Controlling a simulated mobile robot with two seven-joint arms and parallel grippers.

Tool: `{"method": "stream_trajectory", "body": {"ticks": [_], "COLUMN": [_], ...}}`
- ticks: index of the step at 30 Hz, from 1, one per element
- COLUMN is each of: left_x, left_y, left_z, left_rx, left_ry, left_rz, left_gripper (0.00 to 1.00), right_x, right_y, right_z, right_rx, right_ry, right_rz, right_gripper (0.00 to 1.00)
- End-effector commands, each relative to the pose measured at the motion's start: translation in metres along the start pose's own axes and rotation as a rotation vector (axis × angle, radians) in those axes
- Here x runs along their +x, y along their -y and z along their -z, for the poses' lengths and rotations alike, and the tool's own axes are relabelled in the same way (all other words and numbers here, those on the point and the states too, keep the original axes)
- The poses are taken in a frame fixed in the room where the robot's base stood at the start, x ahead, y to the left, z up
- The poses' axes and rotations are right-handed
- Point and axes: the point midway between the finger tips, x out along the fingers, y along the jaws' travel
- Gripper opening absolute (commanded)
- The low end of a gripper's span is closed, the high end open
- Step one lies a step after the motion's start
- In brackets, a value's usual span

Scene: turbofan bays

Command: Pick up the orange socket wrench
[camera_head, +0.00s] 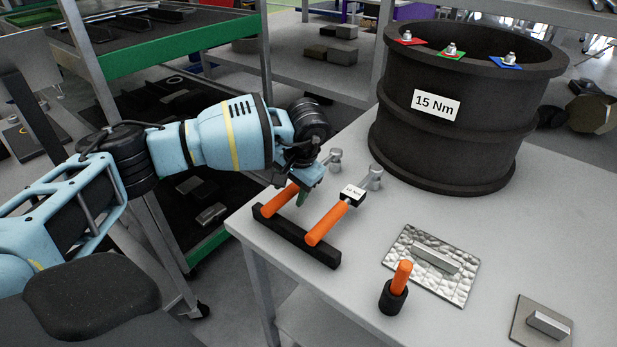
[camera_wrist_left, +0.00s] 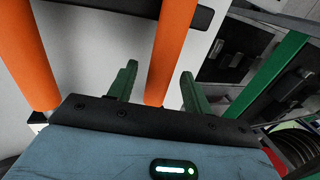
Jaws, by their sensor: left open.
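Two orange-handled socket wrenches rest with their handles on a black rack bar at the table's left edge. The left wrench (camera_head: 279,199) is partly hidden by my left gripper (camera_head: 305,190). The right wrench (camera_head: 327,223) carries a small black block with a white label and has a grey socket head. In the left wrist view, my green fingers (camera_wrist_left: 158,72) are apart, and the left wrench's orange handle (camera_wrist_left: 172,45) shows between them. The right wrench's handle (camera_wrist_left: 30,55) lies outside the fingers at the picture's left. Whether the fingers reach down around the handle is unclear. My right gripper is not in view.
The rack bar (camera_head: 295,238) supports both handles. A dark cylinder casing (camera_head: 470,125) labelled "15 Nm" stands behind. An orange-handled tool stands in a black cup (camera_head: 393,298). A hammered metal plate (camera_head: 455,287) and a smaller plate (camera_head: 530,325) lie at right. Shelving with green edges stands left.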

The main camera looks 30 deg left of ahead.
Motion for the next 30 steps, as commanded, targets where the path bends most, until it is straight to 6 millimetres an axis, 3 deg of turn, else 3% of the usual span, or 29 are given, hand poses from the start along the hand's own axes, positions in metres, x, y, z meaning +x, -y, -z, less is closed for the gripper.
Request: {"method": "stream_trajectory", "body": {"ticks": [4, 12, 24, 30], "left_x": [0.0137, 0.0157, 0.0152, 0.0139], "left_y": [-0.0004, -0.0004, -0.0005, -0.0002], "left_z": [-0.0003, 0.0000, 0.0001, 0.0008], "left_rx": [0.000, 0.000, 0.001, 0.000], "left_ry": [0.000, -0.001, -0.002, -0.004], "left_rz": [-0.001, -0.001, -0.001, -0.001], "left_gripper": [0.50, 0.50, 0.00, 0.00], "right_x": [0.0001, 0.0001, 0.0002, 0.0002], "right_y": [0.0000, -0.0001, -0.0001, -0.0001], "right_z": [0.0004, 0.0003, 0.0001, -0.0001], "right_rx": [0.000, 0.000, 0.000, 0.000], "right_ry": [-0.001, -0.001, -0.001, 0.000], "right_rz": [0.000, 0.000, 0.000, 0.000], "right_gripper": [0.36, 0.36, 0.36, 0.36]}}
